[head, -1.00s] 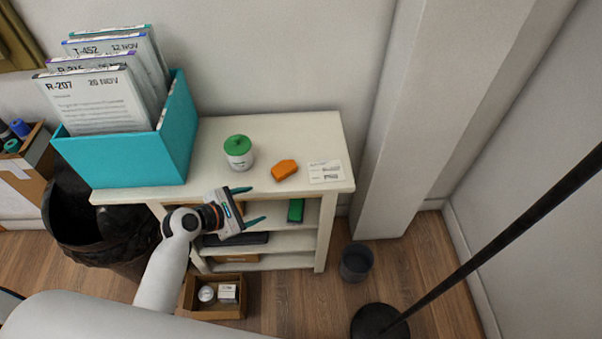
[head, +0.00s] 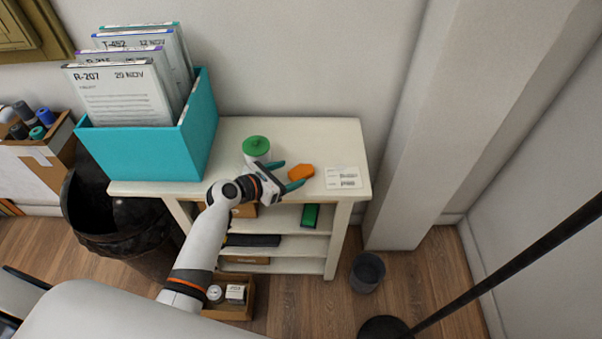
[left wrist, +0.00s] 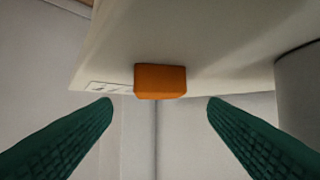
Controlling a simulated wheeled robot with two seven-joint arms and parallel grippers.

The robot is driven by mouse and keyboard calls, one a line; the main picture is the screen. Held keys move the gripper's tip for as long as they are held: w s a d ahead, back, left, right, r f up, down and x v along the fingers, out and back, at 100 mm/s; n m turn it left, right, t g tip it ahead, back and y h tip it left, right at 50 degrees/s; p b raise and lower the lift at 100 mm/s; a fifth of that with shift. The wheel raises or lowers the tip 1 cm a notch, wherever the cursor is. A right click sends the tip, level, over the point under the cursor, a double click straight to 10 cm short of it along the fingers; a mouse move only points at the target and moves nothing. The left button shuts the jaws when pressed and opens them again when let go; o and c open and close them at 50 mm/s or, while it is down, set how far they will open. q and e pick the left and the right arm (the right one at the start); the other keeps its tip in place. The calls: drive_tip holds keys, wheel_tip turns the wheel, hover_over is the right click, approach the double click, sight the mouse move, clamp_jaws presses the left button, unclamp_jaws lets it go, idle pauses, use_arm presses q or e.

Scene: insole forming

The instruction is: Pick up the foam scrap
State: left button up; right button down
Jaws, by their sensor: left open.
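The foam scrap is a small orange block (head: 301,172) lying on the white shelf top, between a green-lidded jar and a white card. In the left wrist view the orange foam scrap (left wrist: 160,81) is centred between and beyond the fingertips. My left gripper (head: 288,177) is open, with its teal fingers pointing at the scrap from the left, close to it but apart. Its fingers also show spread and empty in the left wrist view (left wrist: 160,104). My right gripper is not in view.
The white shelf unit (head: 233,134) carries a teal file box (head: 147,153), the green-lidded jar (head: 256,148) just behind my gripper, and the card (head: 343,178). A black bin (head: 120,225) stands left. A grey cup (head: 367,272) and a dark pole (head: 500,272) stand right.

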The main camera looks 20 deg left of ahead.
sight(301, 171)
use_arm(q)
drive_tip(key=x, duration=0.4)
drive_tip(key=shift+w+d+f, duration=0.1)
drive_tip(key=shift+d+f, duration=0.1)
drive_tip(key=c, duration=1.1)
drive_tip(key=shift+o, duration=0.2)
